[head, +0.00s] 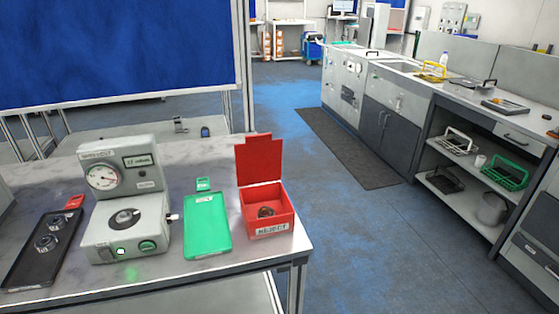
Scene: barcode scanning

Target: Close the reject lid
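A red reject box (270,230) stands near the right end of the grey table, with a white REJECT label on its front. Its red lid (260,162) is open and stands upright at the back of the box. A dark round part (266,212) lies inside the box. Neither of my grippers shows in the head view.
A green tray (207,226) lies left of the box, with a small green tag behind it. A grey gauge device (126,215) and a black tray (44,245) with round parts are further left. The table's right edge (306,240) is close to the box.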

